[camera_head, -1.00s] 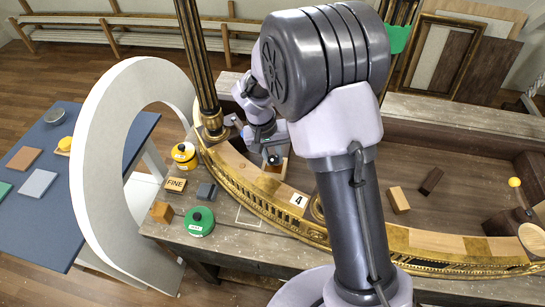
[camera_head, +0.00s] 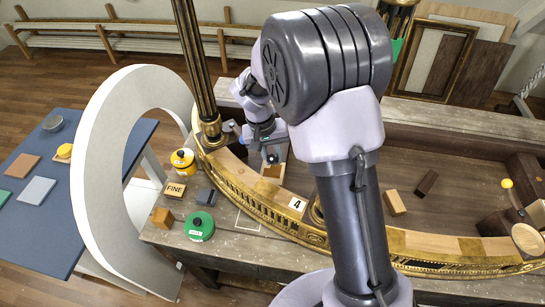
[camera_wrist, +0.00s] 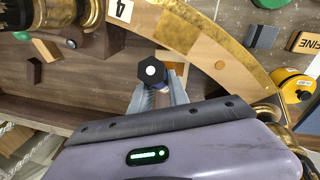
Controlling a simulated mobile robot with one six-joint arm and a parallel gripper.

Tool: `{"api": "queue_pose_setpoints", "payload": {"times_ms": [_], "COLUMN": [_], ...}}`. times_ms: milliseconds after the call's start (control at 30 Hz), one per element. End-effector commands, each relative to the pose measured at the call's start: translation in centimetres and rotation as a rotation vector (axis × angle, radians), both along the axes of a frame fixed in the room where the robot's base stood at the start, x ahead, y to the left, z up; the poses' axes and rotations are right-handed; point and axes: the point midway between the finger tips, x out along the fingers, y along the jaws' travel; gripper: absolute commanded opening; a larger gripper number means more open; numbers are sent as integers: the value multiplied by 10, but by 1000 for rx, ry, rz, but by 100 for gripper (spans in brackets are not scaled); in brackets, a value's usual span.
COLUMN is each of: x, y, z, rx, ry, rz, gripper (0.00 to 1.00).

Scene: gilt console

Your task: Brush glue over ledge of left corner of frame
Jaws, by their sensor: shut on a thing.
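The curved gilt frame (camera_head: 255,207) lies along the worktable, and it also shows in the wrist view (camera_wrist: 235,48). At its left part, inside the curve, a pale wooden piece with a brown patch (camera_head: 272,171) sits below my gripper. My gripper (camera_head: 268,150) is shut on a dark hexagonal-topped tool (camera_wrist: 151,71), seen end-on between the fingers in the wrist view. The tool's lower end is hidden, so I cannot tell whether it touches the wood. A similar brown patch (camera_wrist: 176,31) shows just beyond the tool in the wrist view.
A yellow pot (camera_head: 183,161), a FINE block (camera_head: 175,190), a dark grey block (camera_head: 206,196) and a green-lidded pot (camera_head: 199,226) stand outside the curve. A gilt post (camera_head: 195,65) rises close left of my gripper. Loose blocks (camera_head: 395,203) lie on the inner boards.

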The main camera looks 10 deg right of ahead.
Motion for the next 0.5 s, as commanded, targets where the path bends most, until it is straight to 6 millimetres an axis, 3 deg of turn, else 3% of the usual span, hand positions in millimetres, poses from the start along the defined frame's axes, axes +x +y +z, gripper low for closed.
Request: {"api": "queue_pose_setpoints", "payload": {"times_ms": [500], "x": [1], "y": [-2], "z": [34], "rx": [0], "ry": [-2], "rz": [-1], "gripper": [0]}}
